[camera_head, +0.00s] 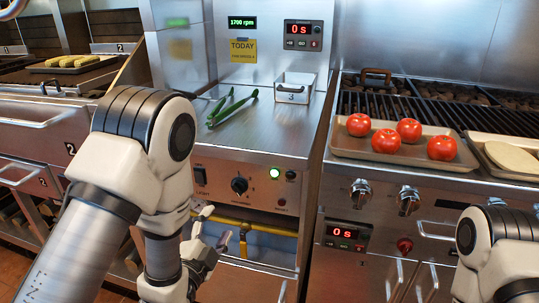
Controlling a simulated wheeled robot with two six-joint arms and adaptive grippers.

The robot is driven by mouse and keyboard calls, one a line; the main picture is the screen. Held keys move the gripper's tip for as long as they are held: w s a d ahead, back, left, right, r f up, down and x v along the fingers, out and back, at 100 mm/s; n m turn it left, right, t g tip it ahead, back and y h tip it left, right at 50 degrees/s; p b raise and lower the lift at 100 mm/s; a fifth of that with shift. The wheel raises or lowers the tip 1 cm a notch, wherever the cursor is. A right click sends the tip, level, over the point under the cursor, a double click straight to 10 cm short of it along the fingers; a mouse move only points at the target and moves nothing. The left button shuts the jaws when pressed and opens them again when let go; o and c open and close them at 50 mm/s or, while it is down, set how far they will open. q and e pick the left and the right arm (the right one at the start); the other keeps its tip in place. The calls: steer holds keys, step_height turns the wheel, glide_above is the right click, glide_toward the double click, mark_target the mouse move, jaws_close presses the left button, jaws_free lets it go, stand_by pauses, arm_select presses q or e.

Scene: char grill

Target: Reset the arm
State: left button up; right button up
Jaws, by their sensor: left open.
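My left arm (150,130) comes in from the left and bends down in front of the counter. My left gripper (217,226) is at its lower end, low in front of the open bay under the control panel. Its fingers are apart and I see nothing held between them. A yellow bar (262,228) runs across the bay close to the fingers; I cannot tell whether they touch it. My right arm (490,240) shows only in part at the lower right, and its gripper is out of view.
Green tongs (232,106) and a small metal pan (293,87) marked 3 lie on the steel counter (255,135). Another tray with pale flat food (512,157) is at the right edge.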

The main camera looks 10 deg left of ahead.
arm_select(q)
steer(key=s+a+f+n+g+y, duration=0.15)
steer(key=s+f+g, duration=0.3)
steer(key=f, duration=0.95)
steer(key=s+a+f+n+g, duration=0.3)
steer(key=s+f+n+g, duration=0.6)
steer(key=s+f, duration=0.75)
steer(key=s+n+g, duration=0.3)
steer(key=s+g, duration=0.1)
steer(key=s, duration=0.3)
step_height(320, 180, up, 18)
steer(key=p, duration=1.8)
steer(key=shift+d+p, duration=0.3)
steer(key=shift+p, duration=0.05)
steer(key=shift+g, duration=0.25)
